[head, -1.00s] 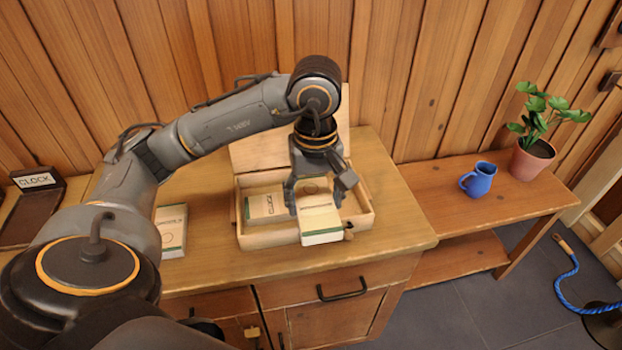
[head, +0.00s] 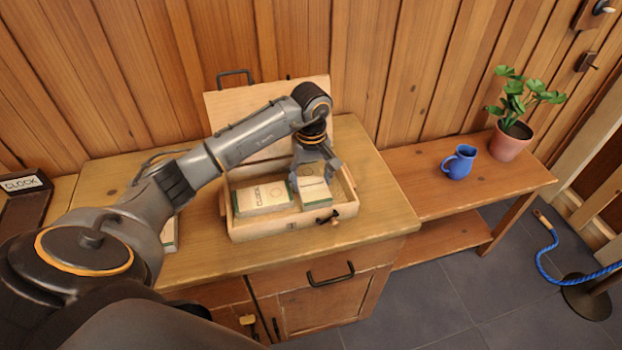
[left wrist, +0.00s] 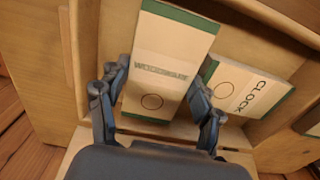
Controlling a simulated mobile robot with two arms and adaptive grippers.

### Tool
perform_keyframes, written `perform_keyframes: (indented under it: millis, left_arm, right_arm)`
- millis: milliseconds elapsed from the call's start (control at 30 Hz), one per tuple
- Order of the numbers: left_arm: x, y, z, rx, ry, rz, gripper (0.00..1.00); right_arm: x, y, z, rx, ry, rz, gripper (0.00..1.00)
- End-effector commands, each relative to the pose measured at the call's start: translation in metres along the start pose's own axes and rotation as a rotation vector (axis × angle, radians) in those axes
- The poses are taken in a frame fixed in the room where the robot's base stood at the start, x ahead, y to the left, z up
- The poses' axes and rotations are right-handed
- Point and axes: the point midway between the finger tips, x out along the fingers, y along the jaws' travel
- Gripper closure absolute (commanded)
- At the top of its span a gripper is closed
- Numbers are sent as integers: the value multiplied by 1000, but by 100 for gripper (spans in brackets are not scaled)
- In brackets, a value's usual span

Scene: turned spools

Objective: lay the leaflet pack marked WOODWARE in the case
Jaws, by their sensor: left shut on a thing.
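The WOODWARE leaflet pack (left wrist: 172,62) is a white block with green edges and a printed circle. In the head view the pack (head: 315,190) is within the right part of the open wooden case (head: 290,228). I cannot tell whether it touches the case floor. My left gripper (head: 316,172) is shut on it, with a finger on each side in the left wrist view (left wrist: 155,105). A pack marked CLOCK (head: 263,198) lies in the case to its left; it also shows in the left wrist view (left wrist: 240,90). My right gripper is not in view.
The case stands on a wooden cabinet top (head: 385,200), its lid raised behind. Another pack (head: 170,238) lies left of it, partly hidden by my arm. A holder labelled CLOCK (head: 22,184) is far left. A blue jug (head: 459,163) and potted plant (head: 512,138) stand right.

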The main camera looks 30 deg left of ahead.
Motion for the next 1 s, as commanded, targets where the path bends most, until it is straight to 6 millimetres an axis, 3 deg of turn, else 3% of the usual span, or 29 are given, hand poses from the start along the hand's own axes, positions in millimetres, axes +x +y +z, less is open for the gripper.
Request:
perform_keyframes:
  millis: [100,500,533,600,1000]
  left_arm:
    - [9,0,0,0,0,1,71]
    - [16,0,-1,0,3,2,71]
    - [15,0,0,0,2,2,29]
    - [15,0,0,0,2,2,14]
    - [11,0,0,0,2,2,12]
  right_arm:
    - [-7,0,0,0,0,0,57]
    - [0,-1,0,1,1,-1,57]
    - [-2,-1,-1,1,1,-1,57]
    - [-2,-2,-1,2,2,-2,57]
    - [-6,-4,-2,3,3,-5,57]
